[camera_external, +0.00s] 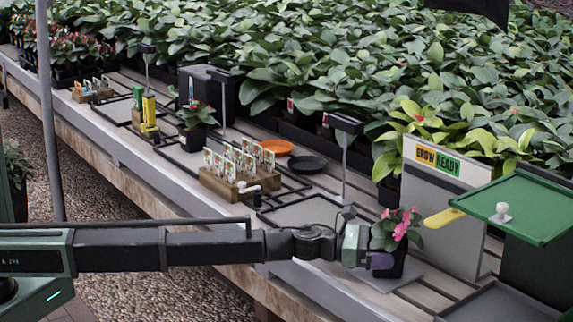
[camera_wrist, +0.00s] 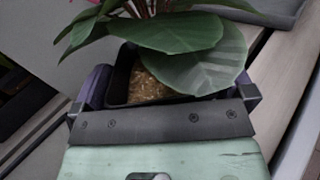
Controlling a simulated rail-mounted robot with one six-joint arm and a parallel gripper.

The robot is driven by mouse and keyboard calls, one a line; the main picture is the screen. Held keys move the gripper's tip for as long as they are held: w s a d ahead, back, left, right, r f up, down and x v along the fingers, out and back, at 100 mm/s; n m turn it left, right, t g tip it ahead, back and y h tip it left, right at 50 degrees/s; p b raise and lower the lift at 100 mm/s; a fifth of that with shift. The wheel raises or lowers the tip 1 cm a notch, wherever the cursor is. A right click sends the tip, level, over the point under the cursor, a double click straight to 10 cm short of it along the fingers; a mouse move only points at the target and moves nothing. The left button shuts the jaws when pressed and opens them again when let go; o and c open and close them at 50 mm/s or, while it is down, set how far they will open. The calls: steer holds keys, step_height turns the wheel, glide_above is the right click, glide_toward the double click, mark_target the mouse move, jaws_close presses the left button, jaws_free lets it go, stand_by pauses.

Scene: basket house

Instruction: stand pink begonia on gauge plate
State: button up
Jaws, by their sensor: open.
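The pink begonia (camera_external: 399,232), with green leaves and a black pot, stands upright at the right of the bench. Its pot appears to rest on the grey gauge plate (camera_external: 408,281) in front of the GROW/READY board (camera_external: 440,205). My gripper (camera_external: 383,262) is at the pot, its purple-tipped fingers open on either side. In the wrist view, the leaves (camera_wrist: 190,60) hang over the pot and soil between my fingers (camera_wrist: 172,92). The pot's base and any finger contact are partly hidden.
A post with a black head (camera_external: 345,160) stands behind. Left are a wooden label rack (camera_external: 230,188), an orange dish (camera_external: 276,147) and a dark dish (camera_external: 307,165).

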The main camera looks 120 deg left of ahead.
steer(key=v, duration=1.2)
steer(key=s+d+f+m+g+h, duration=0.1)
steer(key=d+f+m+g+h, duration=0.15)
steer(key=d+m, duration=0.65)
steer(key=s+d+f+m+g+h, duration=0.15)
steer(key=d+m+h, duration=0.25)
steer(key=d, duration=0.8)
steer(key=d+f+m+g+h, duration=0.1)
steer(key=d+f+m+h, duration=0.25)
steer(key=d+m, duration=0.55)
steer(key=s+d+f+m+g, duration=0.4)
steer(key=s+d+m, duration=0.1)
steer(key=s+d, duration=0.25)
steer(key=s+d+f+m+g, duration=0.35)
steer(key=s+d, duration=0.25)
steer(key=d, duration=0.3)
steer(key=s+d+f+m+g+y, duration=0.2)
steer(key=s+m+g+y, duration=0.1)
steer(key=s+m, duration=0.5)
steer(key=s+g, duration=0.1)
steer(key=s, duration=0.2)
steer(key=shift+s+y, duration=0.4)
